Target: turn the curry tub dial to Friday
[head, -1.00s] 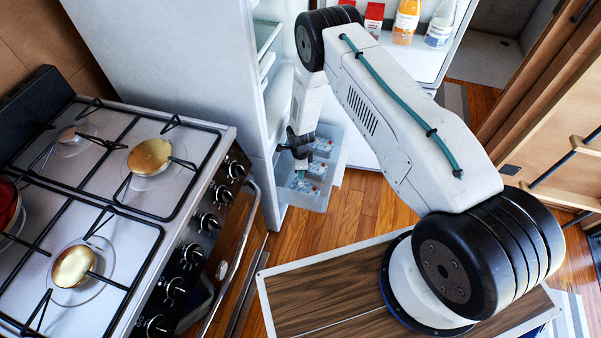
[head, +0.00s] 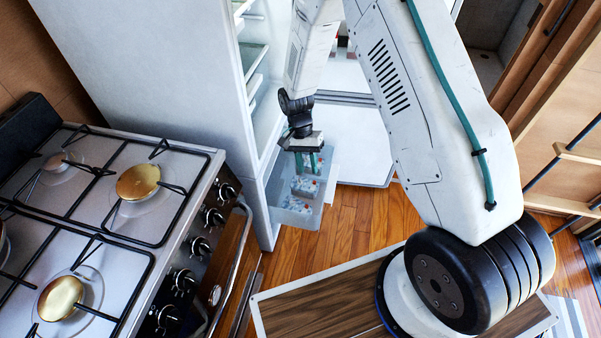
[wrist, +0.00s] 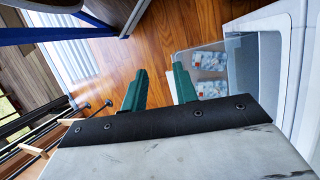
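My gripper (head: 308,165) hangs over the pulled-out freezer drawer (head: 329,192), its green fingers pointing down. Two pale tubs with blue and red markings lie in the drawer. The farther tub (head: 305,186) is just below my fingers and the nearer tub (head: 296,205) is by the front. In the wrist view one tub (wrist: 209,60) and another tub (wrist: 212,88) are right of my fingers. I cannot tell which is curry, and no dial can be made out.
The open fridge (head: 150,70) stands behind the drawer, its door (head: 355,145) swung out to the right. The stove (head: 105,215) with gold burner caps is at the left. Wooden floor (head: 345,225) is free in front of the drawer. Shelving (head: 560,205) stands at the right.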

